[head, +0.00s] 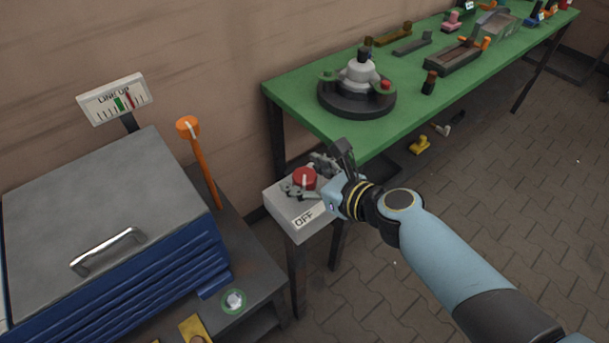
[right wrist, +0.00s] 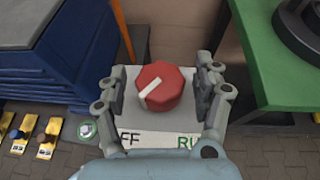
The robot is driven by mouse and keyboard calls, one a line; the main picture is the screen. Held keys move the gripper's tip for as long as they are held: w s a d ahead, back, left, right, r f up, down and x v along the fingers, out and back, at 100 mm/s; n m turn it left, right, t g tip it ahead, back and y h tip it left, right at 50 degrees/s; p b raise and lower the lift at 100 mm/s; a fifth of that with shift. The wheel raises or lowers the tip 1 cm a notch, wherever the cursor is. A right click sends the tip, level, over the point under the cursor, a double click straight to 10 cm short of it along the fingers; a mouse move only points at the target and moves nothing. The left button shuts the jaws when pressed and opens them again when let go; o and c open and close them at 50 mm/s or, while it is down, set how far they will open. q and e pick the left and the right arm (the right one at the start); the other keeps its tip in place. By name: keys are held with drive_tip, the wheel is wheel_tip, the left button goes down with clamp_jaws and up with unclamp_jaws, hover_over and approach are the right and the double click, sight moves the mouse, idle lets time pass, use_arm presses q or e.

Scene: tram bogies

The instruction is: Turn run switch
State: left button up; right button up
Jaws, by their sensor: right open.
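The run switch is a red knob (head: 304,178) on a light grey box (head: 291,219) in the middle of the head view. In the right wrist view the red knob (right wrist: 160,86) has a white pointer line slanting to the lower left, toward the partly covered "OFF" label; a green label, partly hidden, starts "RU" at right. My right gripper (head: 313,178) is at the box. In the right wrist view its fingers (right wrist: 161,92) stand open on both sides of the knob, apart from it. My left gripper is not in view.
A blue cabinet (head: 120,280) with a grey lid stands at left, with an orange-topped lever (head: 200,165) and a "LINE UP" gauge (head: 114,99) beside it. A green bench (head: 300,90) carries a round fixture (head: 357,95) and several parts. Paved floor is open at right.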

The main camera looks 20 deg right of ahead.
drive_tip(key=shift+w, duration=0.1)
drive_tip(key=shift+c, duration=0.4)
drive_tip(key=c, duration=1.1)
